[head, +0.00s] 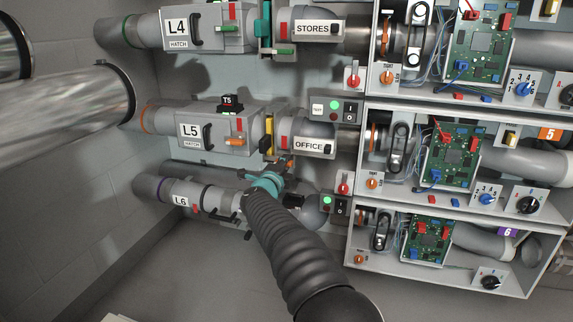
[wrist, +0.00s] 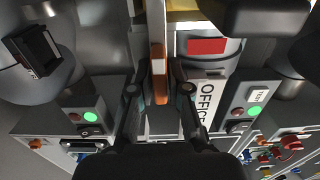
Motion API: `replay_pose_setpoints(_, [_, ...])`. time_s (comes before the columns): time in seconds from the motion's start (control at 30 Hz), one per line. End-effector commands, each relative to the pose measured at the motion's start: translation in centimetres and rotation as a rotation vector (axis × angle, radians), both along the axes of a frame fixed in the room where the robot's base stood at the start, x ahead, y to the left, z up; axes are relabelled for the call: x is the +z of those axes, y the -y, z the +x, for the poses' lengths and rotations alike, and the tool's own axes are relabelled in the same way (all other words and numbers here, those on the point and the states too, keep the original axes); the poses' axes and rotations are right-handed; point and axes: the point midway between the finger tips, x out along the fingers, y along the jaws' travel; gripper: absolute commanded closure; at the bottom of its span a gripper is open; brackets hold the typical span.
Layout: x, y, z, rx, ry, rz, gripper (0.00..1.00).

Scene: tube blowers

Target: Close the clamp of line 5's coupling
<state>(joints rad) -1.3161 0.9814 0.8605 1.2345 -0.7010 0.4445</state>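Line 5's duct carries the L5 hatch box (head: 211,132) and the OFFICE section (head: 308,145). Between them is the coupling, with a yellow upright plate (head: 267,136). My gripper (head: 284,172) is just below this coupling, beside a small orange part, and my arm partly hides that area. In the wrist view, my gripper's two fingers (wrist: 160,75) stand on either side of an upright orange-brown bar (wrist: 158,60). The fingertips are very close to the bar; whether both touch it is unclear. The OFFICE label (wrist: 207,102) shows right of the fingers.
The L6 duct (head: 182,198) runs close below, partly behind my arm. Line 4's duct (head: 197,27) runs above. A switch box with a green light (head: 335,108) is right of the coupling. Open cabinets with circuit boards (head: 452,153) fill the right side.

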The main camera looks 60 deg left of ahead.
Motion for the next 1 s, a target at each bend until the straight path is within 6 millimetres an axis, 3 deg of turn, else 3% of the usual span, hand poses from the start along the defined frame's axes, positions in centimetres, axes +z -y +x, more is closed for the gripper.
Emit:
replay_pose_setpoints(0.03, [-0.2,-0.2,-0.3,0.006,-0.004,-0.002,0.74])
replay_pose_setpoints(0.1, [-0.2,-0.1,-0.3,0.005,-0.002,-0.002,0.61])
replay_pose_setpoints(0.53, [0.0,0.3,-0.3,-0.001,0.0,-0.002,0.61])
replay_pose_setpoints(1.0, [-0.1,3.2,-4.3,0.003,0.0,-0.003,0.61])
